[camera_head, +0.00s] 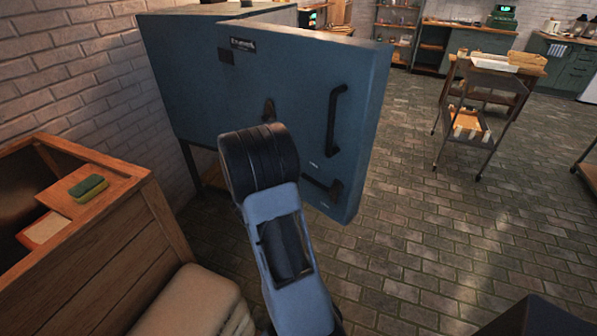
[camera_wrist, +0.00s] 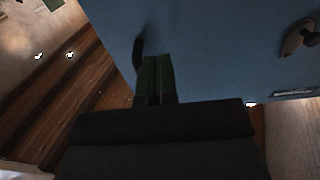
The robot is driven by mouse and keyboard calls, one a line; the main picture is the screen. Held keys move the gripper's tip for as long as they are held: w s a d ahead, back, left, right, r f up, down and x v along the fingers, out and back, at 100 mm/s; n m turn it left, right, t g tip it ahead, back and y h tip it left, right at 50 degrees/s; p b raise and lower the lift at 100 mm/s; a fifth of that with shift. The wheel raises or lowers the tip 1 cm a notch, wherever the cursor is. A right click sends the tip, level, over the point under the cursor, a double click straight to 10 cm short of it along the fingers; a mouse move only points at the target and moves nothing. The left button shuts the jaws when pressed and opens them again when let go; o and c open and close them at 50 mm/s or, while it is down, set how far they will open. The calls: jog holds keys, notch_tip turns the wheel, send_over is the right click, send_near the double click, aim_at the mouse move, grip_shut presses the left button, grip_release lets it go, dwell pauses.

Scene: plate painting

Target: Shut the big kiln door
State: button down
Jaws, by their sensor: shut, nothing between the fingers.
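The big kiln door (camera_head: 290,85) is a thick blue slab with a black bar handle (camera_head: 336,120), a dark latch and a small label. Its thick right edge juts out past the kiln body (camera_head: 215,9), so it stands open; the gap behind it is hidden. In the wrist view the blue door face (camera_wrist: 220,45) fills the upper part, with the dark handle (camera_wrist: 139,48) at the left. My gripper (camera_wrist: 157,62) is shut and empty, its fingertips near the door face by the handle. I cannot tell whether they touch. My wrist hides the gripper in the head view.
A wooden crate-like cabinet (camera_head: 110,250) with a green sponge (camera_head: 88,188) on top stands at the left, beside a pale padded stack (camera_head: 190,300). A wheeled cart (camera_head: 480,110) stands at the right. The brick floor (camera_head: 430,230) right of the door is clear.

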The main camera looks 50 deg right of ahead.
aim_at(323, 156)
jog(key=d+p, duration=0.1)
jog(key=d, duration=1.1)
jog(key=shift+s+d+p, duration=0.15)
jog(key=shift+s+p, duration=0.05)
jog(key=shift+p, duration=0.15)
